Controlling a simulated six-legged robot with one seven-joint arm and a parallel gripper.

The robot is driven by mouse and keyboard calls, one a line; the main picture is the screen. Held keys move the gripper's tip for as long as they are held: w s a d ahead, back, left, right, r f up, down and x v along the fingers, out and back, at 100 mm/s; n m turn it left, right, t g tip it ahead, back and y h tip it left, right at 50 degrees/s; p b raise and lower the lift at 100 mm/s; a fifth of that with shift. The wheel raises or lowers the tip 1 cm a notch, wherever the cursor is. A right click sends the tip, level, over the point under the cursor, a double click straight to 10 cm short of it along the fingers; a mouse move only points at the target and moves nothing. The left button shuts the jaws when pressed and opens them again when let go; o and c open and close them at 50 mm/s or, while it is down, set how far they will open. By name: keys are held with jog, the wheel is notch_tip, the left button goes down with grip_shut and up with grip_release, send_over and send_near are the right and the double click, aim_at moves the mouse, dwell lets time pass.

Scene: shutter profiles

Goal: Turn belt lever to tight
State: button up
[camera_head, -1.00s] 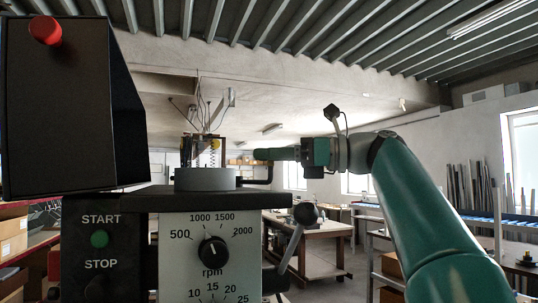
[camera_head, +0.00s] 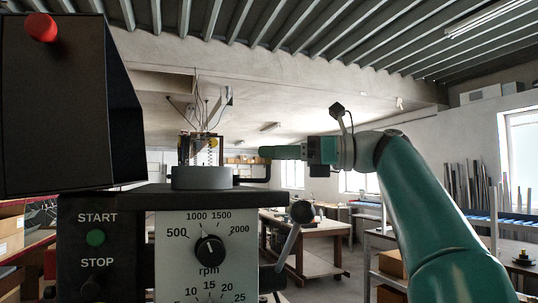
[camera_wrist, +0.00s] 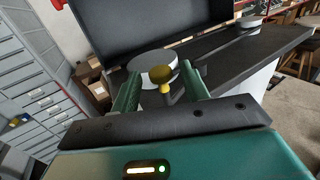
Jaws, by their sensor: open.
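The belt lever looks to be the black bent rod (camera_head: 267,172) at the right of the round grey cap on the machine in the head view. My gripper (camera_wrist: 160,85) is open, with one green finger on each side of the knob and gaps visible. In the head view my gripper (camera_head: 268,152) is at the rod's upper end and hides the knob. Whether a finger touches it I cannot tell.
A black box with a red button (camera_head: 42,28) stands at the left. The control panel with the rpm dial (camera_head: 210,250) is below. A ball-ended handle (camera_head: 302,212) sticks up at the panel's right. The round grey cap (camera_wrist: 152,66) is just beyond my fingers.

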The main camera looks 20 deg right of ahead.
jog(key=v, duration=1.2)
jog(key=shift+d, duration=0.1)
